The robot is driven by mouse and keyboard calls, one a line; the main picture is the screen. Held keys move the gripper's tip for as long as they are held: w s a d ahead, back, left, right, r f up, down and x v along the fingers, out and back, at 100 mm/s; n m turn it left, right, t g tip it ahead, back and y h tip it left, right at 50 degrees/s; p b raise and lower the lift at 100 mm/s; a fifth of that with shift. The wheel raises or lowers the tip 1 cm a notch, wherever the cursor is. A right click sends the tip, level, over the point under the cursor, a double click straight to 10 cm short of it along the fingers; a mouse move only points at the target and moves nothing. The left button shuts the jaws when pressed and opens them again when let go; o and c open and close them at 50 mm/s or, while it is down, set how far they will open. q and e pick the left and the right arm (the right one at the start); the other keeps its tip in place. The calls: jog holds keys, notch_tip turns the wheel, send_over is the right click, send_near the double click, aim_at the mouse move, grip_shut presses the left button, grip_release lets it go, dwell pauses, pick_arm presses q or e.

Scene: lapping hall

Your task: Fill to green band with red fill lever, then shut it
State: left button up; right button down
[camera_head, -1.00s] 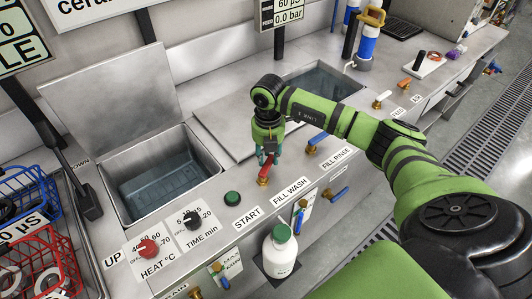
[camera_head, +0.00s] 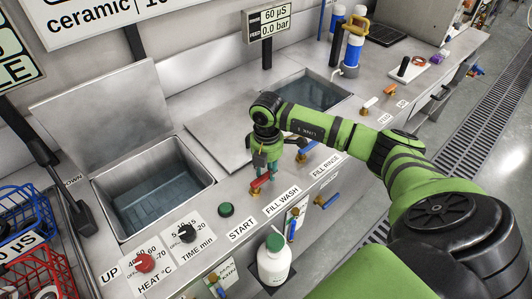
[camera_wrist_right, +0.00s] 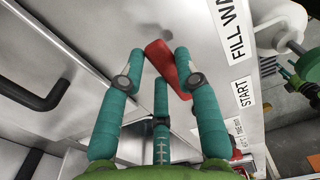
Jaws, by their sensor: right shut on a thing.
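The red fill lever (camera_head: 260,182) is on the steel bench beside the FILL WASH label (camera_head: 282,201). My right gripper (camera_head: 265,166) reaches down to it from above and is shut on it. The lever (camera_wrist_right: 165,65) also shows between the teal fingers of my right gripper (camera_wrist_right: 156,62) in the right wrist view. The open wash tank (camera_head: 208,186) is to the left, with a bluish interior; I cannot tell its liquid level. No green band can be made out. My left gripper is not in view.
A green START button (camera_head: 226,210), a black time knob (camera_head: 187,233) and a red heat knob (camera_head: 144,262) are in front of the tank. A white bottle (camera_head: 274,264) stands by the front edge. Blue levers are nearby. Red and blue baskets are at left.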

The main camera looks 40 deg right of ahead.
aim_at(267, 173)
jog(key=c, duration=0.9)
grip_release()
jog(key=shift+r, duration=0.15)
notch_tip(267, 173, up, 12)
jog(key=shift+f, duration=0.1)
jog(key=shift+s, duration=0.1)
